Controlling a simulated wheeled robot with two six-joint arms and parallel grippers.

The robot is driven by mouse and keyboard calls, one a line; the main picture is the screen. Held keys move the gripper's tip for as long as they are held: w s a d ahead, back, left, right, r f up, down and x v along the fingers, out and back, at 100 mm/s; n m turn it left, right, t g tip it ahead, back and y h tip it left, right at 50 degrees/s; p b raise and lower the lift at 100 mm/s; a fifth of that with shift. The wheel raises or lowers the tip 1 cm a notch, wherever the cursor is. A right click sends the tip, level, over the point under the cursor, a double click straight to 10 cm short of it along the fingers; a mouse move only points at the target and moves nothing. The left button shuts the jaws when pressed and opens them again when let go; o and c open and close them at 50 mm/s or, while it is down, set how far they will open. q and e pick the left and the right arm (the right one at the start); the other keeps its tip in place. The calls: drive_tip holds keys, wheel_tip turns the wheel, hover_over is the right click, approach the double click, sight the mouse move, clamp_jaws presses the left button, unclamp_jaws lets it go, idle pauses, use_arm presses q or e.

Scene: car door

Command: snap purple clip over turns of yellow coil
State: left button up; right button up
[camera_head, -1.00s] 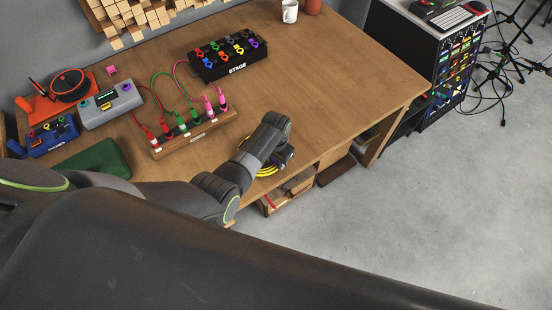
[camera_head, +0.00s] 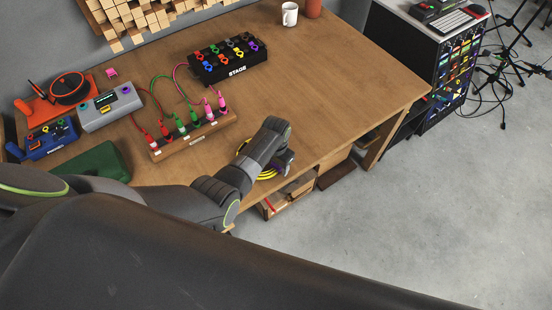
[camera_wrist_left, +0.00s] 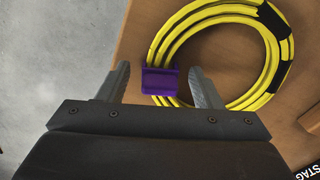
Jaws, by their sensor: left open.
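The yellow coil (camera_wrist_left: 168,36) lies on the wooden table in the left wrist view, with black wraps at its upper right. The purple clip (camera_wrist_left: 159,81) sits at the coil's lower left, against its turns; I cannot tell if it is snapped over them. My left gripper (camera_wrist_left: 160,78) is open, its fingers on either side of the clip, with no contact visible. In the head view the coil (camera_head: 267,174) shows only partly, behind my left gripper (camera_head: 286,166) near the table's front edge. The clip is hidden there. My right gripper does not show.
A wooden block with several colored plugs (camera_head: 190,135) stands left of the coil. The table's right side (camera_head: 340,90) is clear.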

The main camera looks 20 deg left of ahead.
use_arm(q)
drive_tip(key=shift+r, duration=0.6)
wheel_tip(320, 180, up, 16)
